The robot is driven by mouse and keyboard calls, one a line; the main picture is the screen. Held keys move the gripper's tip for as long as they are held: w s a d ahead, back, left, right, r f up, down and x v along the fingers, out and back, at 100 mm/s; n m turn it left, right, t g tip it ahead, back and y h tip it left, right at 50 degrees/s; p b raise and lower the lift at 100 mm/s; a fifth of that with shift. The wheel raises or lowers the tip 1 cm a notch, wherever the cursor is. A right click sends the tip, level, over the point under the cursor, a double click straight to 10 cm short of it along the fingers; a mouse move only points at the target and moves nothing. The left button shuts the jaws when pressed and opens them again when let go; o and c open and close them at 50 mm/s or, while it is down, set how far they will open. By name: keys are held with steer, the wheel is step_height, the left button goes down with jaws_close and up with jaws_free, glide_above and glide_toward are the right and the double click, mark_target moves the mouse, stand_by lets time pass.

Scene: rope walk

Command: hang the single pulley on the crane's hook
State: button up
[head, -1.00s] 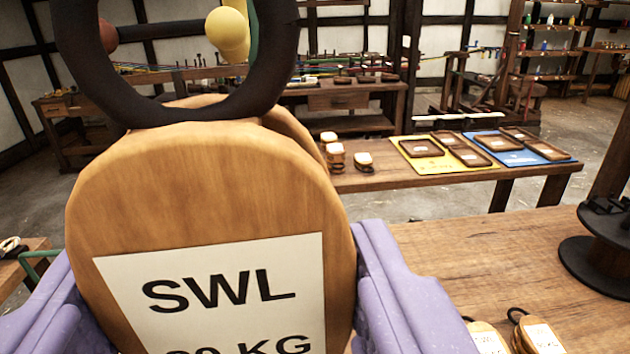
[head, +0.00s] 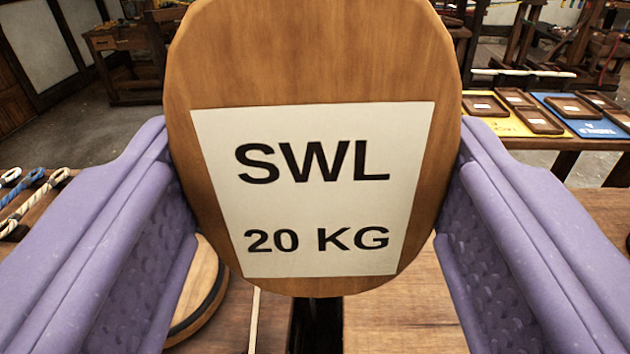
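The single pulley (head: 315,60) is a rounded wooden block with a white label reading "SWL 20 KG". It fills the middle of the head view, upright and face on. Its top, with the black ring, is cut off by the upper edge. My gripper (head: 314,165) has purple fingers at both sides of the block, against its left and right edges, and is shut on it. The crane's hook cannot be made out.
A wooden bench top (head: 400,320) lies below. A round wooden disc (head: 203,290) with a dark rim is partly hidden behind the left finger. Rope loops (head: 35,195) lie at the left. A table at the right back holds trays on a yellow mat (head: 490,118) and a blue mat (head: 585,125).

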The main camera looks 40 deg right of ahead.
steer(key=shift+x, duration=1.8)
steer(key=shift+w+d+f+b, duration=0.55)
steer(key=shift+w+d+b, duration=0.1)
steer(key=shift+b, duration=0.15)
steer(key=shift+w+d+f+b, duration=0.25)
steer(key=shift+w+d+b, duration=0.35)
steer(key=shift+d+b, duration=0.05)
steer(key=o, duration=1.3)
steer(key=shift+o, duration=0.2)
